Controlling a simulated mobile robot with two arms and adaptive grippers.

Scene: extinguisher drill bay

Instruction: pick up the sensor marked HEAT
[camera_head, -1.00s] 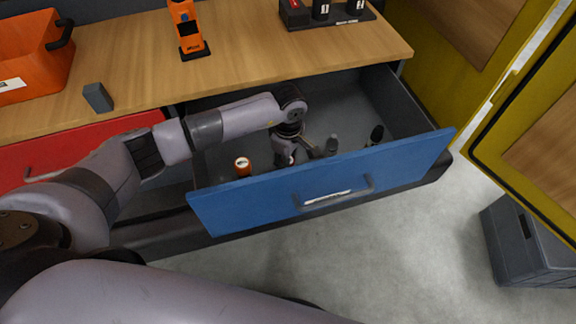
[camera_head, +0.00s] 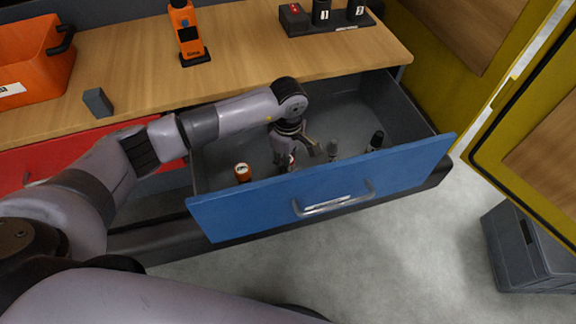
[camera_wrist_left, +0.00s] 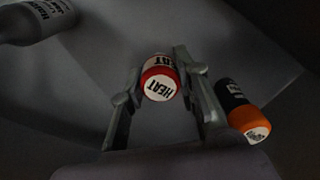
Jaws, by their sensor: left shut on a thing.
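The sensor marked HEAT (camera_wrist_left: 158,82) has a red band and a white top with black lettering. It sits between the two fingers of my left gripper (camera_wrist_left: 160,95) in the left wrist view, and the gripper is shut on it. In the head view my left gripper (camera_head: 289,160) reaches down inside the open blue drawer (camera_head: 325,185). A small bit of the red and white sensor (camera_head: 291,163) shows at its fingers; the drawer front hides what is below. My right gripper is not in view.
In the drawer, an orange-topped sensor (camera_head: 242,173) stands left of the gripper. A grey one (camera_head: 332,149) and a black-topped one (camera_head: 375,141) are to the right. The worktop (camera_head: 240,50) above holds an orange device (camera_head: 188,35) and a grey block (camera_head: 98,102).

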